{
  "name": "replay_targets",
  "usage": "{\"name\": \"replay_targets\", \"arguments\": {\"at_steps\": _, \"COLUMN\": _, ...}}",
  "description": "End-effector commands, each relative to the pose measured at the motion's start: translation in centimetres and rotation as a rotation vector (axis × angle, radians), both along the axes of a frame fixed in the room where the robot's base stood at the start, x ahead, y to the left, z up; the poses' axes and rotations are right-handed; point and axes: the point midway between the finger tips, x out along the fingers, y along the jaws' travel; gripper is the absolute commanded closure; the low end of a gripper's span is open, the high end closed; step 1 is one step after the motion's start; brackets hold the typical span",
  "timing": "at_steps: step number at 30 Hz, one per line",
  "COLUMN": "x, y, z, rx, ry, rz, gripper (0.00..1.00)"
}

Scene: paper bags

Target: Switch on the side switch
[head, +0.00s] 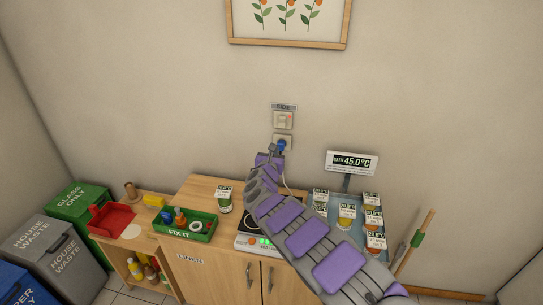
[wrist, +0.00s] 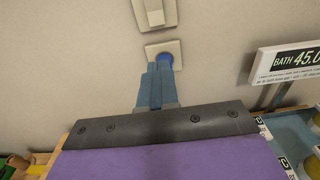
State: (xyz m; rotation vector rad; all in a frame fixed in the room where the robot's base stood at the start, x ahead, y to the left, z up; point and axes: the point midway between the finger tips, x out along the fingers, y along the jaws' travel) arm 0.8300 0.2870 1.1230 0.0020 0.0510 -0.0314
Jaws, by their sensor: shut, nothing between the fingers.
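The switch (head: 283,119) is a pale wall plate with a small red mark, under a small grey label. In the wrist view the switch (wrist: 154,12) is at the top edge, partly cut off, with a raised rocker. Just below it is a square socket plate (wrist: 177,47) with a blue round centre. My gripper (wrist: 160,68) is shut and empty, its blue-grey fingers pointing at the wall and overlapping the lower part of the socket plate. In the head view my gripper (head: 277,149) is below the switch. Whether the fingertips touch the wall cannot be told.
A wooden cabinet (head: 205,193) stands below, with a green FIX IT box (head: 198,236) and a hot plate (head: 243,243) on it. A display reading 45.0°C (head: 351,163) stands to the right, near a tray of labelled jars. The wall around the switch is clear.

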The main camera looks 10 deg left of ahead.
Motion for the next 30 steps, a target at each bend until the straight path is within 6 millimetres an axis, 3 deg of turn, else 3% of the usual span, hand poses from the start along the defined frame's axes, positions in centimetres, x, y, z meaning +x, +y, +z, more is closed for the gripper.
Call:
{"name": "replay_targets", "arguments": {"at_steps": 11, "x": -1.7, "y": 1.0, "z": -0.7, "rx": -0.008, "ry": 0.002, "rz": 0.000, "gripper": 1.00}}
{"name": "replay_targets", "arguments": {"at_steps": 20, "x": -1.5, "y": 0.0, "z": -0.4, "rx": 0.000, "ry": 0.002, "rz": -0.007, "gripper": 1.00}}
{"name": "replay_targets", "arguments": {"at_steps": 23, "x": -1.2, "y": -2.1, "z": 0.7, "rx": 0.013, "ry": -0.005, "rz": -0.051, "gripper": 1.00}}
{"name": "replay_targets", "arguments": {"at_steps": 26, "x": -0.8, "y": -6.3, "z": 2.7, "rx": 0.053, "ry": -0.019, "rz": -0.147, "gripper": 1.00}}
{"name": "replay_targets", "arguments": {"at_steps": 30, "x": -1.4, "y": -14.4, "z": 6.7, "rx": 0.149, "ry": -0.051, "rz": -0.341, "gripper": 1.00}}
